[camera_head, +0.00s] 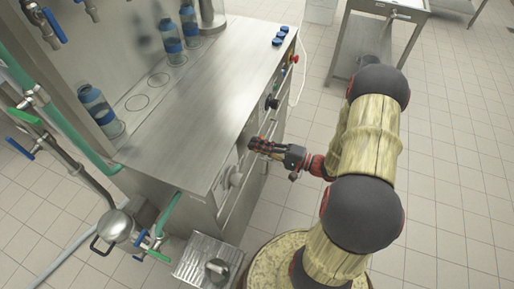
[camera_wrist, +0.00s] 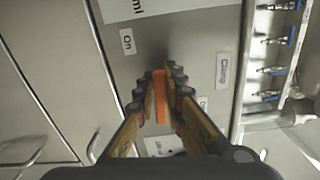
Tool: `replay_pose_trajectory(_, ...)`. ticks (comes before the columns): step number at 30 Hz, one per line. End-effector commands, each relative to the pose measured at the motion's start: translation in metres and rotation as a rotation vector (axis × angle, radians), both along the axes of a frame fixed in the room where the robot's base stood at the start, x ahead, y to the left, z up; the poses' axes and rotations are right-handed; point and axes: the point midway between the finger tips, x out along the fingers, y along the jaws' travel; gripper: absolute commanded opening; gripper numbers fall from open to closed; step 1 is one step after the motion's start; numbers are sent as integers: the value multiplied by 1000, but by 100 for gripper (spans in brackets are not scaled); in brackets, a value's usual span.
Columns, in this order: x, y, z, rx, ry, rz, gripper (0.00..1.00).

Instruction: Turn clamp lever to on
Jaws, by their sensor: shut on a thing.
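The clamp lever (camera_wrist: 160,97) shows in the wrist view as an orange bar between my two fingers. My gripper (camera_wrist: 164,76) is shut on it in front of a grey metal panel. A label reading "On" (camera_wrist: 127,41) is up and left of the lever. Another label that seems to read "Clamp" (camera_wrist: 223,70) is to the right, and a smaller one below it is partly hidden by my right finger. In the head view my gripper (camera_head: 262,148) is at the front face of the steel machine (camera_head: 205,120), where the lever cannot be made out.
A black knob (camera_head: 272,102) and a red button (camera_head: 295,58) are farther along the front face. Tiled floor (camera_head: 460,190) is open on the right.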

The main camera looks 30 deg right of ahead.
Motion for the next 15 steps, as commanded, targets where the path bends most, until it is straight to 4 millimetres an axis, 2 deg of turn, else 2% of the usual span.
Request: replay_pose_trajectory(15,-1,1,-7,-97,-72,1,0)
